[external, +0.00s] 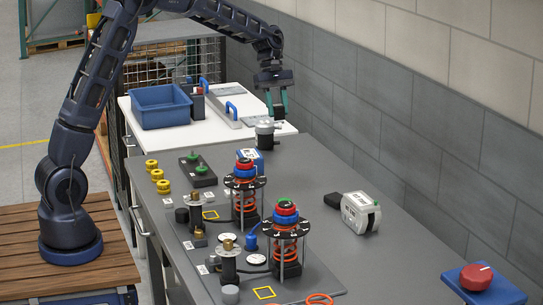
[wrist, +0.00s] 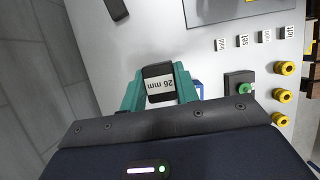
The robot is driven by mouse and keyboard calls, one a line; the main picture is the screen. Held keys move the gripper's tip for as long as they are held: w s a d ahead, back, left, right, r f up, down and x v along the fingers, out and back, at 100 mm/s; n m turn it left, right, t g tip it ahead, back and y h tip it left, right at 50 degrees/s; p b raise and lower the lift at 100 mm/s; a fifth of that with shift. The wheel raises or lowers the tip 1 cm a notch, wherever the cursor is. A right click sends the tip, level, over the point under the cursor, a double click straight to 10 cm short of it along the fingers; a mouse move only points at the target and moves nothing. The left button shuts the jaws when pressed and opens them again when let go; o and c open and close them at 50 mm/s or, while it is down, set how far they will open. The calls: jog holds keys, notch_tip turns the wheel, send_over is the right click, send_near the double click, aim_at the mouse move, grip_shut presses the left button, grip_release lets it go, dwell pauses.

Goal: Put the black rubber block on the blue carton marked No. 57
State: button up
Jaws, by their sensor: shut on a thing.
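A black block (wrist: 158,83) with a white "26 mm" label sits between the teal fingers of my gripper (wrist: 158,88) in the wrist view. In the external view my gripper (external: 277,103) hangs above the far end of the grey bench, shut on the dark block (external: 280,113). The blue carton (external: 257,158) stands on the bench below and to the left of it, partly hidden by other parts. Its number cannot be read. A bit of blue, likely the carton (wrist: 199,88), shows beside the right finger in the wrist view.
Spring fixtures (external: 245,190), yellow knobs (external: 157,175) and a green-button box (external: 197,170) lie near the carton. A white and grey device (external: 360,212) lies by the wall.

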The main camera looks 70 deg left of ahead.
notch_tip(320, 180, up, 5)
send_over(252, 156)
jog(key=a, duration=0.1)
jog(key=f, duration=1.3)
jog(key=a+f, duration=0.1)
jog(key=f, duration=0.5)
jog(key=shift+w+f, duration=0.1)
jog(key=shift+f, duration=0.05)
jog(key=shift+f, duration=0.1)
jog(key=o, duration=1)
jog(key=shift+c, duration=0.2)
